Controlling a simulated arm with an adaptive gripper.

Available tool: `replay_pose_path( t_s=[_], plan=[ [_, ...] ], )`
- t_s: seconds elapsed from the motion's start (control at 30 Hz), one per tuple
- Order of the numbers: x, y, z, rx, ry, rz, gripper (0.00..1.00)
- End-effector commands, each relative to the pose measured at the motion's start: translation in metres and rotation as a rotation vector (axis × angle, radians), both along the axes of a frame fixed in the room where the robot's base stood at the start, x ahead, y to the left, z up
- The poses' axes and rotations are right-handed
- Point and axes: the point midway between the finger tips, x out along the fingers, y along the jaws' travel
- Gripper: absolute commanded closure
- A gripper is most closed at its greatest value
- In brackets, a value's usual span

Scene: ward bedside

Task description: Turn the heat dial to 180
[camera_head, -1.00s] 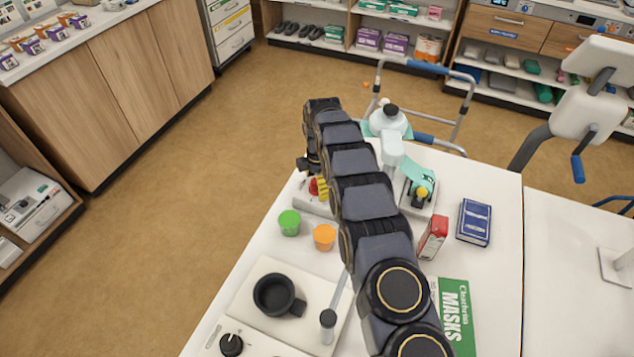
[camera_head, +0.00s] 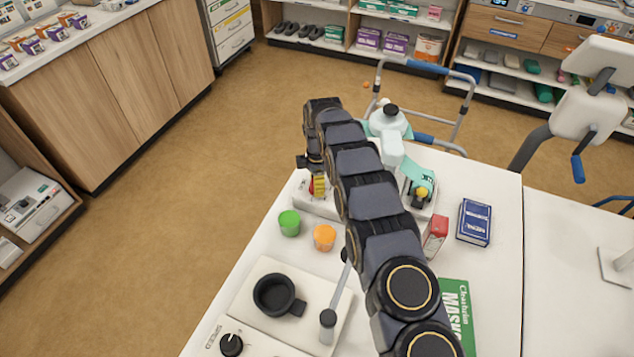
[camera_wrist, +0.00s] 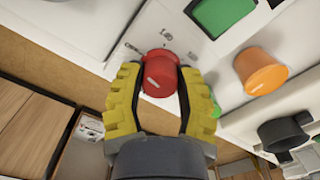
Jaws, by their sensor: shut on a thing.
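The heat dial appears to be the red round knob (camera_wrist: 161,72) between my yellow fingers in the wrist view, on a white panel (camera_wrist: 130,22) with small dark markings. A pale pointer mark shows on the knob; the markings are too small to read. My gripper (camera_wrist: 160,95) has a finger on each side of the knob and is shut on it. In the head view my gripper (camera_head: 318,186) is at the far left edge of the table, and my arm hides much of the panel. Only a bit of red shows there beside the yellow fingers.
A green cup (camera_head: 289,223) and an orange cup (camera_head: 324,237) stand close to my gripper. A black mug (camera_head: 274,295) sits nearer on a white plate. A red box (camera_head: 434,238), a blue box (camera_head: 474,222) and a green masks box (camera_head: 457,310) lie right of my arm.

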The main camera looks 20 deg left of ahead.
Motion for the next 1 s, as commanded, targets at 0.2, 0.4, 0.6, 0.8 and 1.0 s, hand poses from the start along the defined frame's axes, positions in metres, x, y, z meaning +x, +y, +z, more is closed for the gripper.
replay_pose_path(
  t_s=[0.2,0.4,0.6,0.8,1.0],
  plan=[
    [0.0002,-0.001,-0.0007,0.0,0.002,-0.201,0.98],
    [0.0002,-0.0006,-0.0007,0.001,0.001,-0.392,0.98],
    [-0.0001,-0.0003,-0.0009,0.0,0.001,-0.58,0.98],
    [-0.0002,-0.0002,-0.001,0.0,0.001,-0.77,0.99],
    [-0.0002,-0.0004,-0.0012,0.0,0.002,-0.961,0.99]
  ],
)
